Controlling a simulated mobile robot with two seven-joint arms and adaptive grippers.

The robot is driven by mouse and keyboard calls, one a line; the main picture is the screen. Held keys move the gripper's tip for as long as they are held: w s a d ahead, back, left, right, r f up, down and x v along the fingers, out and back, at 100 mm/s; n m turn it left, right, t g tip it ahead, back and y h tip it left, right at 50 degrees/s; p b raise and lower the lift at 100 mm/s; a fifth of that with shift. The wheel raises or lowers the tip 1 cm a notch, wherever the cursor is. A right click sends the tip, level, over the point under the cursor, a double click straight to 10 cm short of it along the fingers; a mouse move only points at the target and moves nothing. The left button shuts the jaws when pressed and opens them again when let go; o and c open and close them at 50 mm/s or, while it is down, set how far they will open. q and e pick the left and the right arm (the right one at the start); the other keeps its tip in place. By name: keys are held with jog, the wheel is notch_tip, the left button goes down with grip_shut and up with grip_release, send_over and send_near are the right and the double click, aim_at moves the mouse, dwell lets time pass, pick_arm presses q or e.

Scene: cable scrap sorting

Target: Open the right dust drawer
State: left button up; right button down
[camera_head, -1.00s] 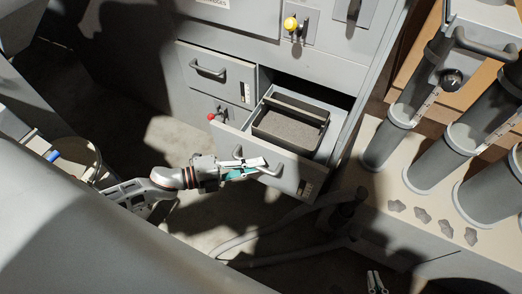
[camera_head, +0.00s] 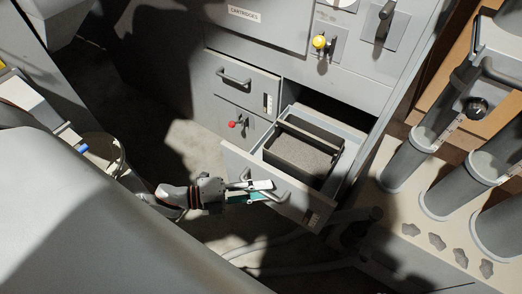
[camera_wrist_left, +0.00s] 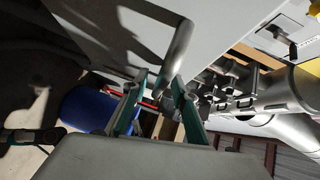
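The right dust drawer (camera_head: 291,209) stands pulled out of the grey cabinet in the head view. A dark open bin (camera_head: 309,148) with grey dust sits inside it. My left gripper (camera_head: 271,190) is at the drawer's front, with its fingers at the handle (camera_head: 246,175). In the left wrist view the grey handle bar (camera_wrist_left: 181,45) runs down between the teal-padded fingers of my left gripper (camera_wrist_left: 160,86), which are closed on it. The finger contact is partly hidden.
A closed drawer with a handle (camera_head: 233,77) and a red knob (camera_head: 232,124) are left of the open drawer. A yellow knob (camera_head: 319,41) is above. Grey tubes (camera_head: 409,157) stand on a pale base at right. Hoses (camera_head: 285,241) lie on the floor below.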

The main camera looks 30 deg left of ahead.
pick_arm(q)
jog(key=shift+s, duration=0.1)
jog(key=shift+s+a, duration=0.2)
jog(key=shift+a, duration=0.05)
jog(key=v, duration=1.1)
dwell(0.4)
